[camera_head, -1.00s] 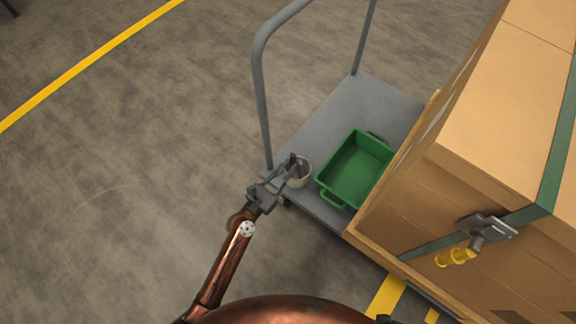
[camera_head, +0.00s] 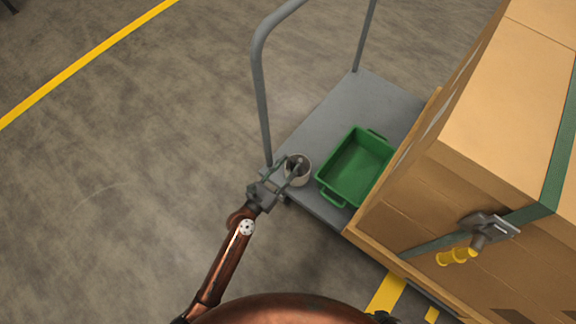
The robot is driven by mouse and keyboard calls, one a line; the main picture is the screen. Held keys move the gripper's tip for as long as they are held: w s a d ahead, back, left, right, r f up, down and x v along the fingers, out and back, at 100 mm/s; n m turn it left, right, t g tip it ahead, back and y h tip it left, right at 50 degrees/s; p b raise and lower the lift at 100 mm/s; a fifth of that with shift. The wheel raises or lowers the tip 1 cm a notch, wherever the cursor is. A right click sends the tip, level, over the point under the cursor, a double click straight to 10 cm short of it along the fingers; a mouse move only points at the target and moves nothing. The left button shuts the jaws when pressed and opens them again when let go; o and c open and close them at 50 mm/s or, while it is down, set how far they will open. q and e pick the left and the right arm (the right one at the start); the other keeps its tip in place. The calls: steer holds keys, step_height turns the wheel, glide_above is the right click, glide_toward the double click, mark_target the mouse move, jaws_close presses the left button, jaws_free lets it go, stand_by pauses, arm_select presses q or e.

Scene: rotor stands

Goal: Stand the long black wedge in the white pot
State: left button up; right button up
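The white pot (camera_head: 304,178), greyish in this light, stands upright on the grey cart deck near its front left corner. My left gripper (camera_head: 289,174) is at the pot's left rim with its fingers spread, one on the far side and one reaching over the pot. A small dark shape (camera_head: 297,163) shows inside the pot's mouth. It looks like the long black wedge, but it is too small and partly covered to tell how it stands. I see nothing clearly clamped between the fingers.
A green bin (camera_head: 347,190) sits on the deck (camera_head: 338,105) just right of the pot. Large strapped boxes (camera_head: 500,130) on a wooden pallet stand further right. The cart's grey handle (camera_head: 261,100) rises behind my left gripper. The deck's far part is clear.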

arm_select(q)
steer(key=shift+s+a, duration=0.2)
steer(key=v, duration=1.1)
steer(key=shift+s, duration=0.2)
stand_by(0.5)
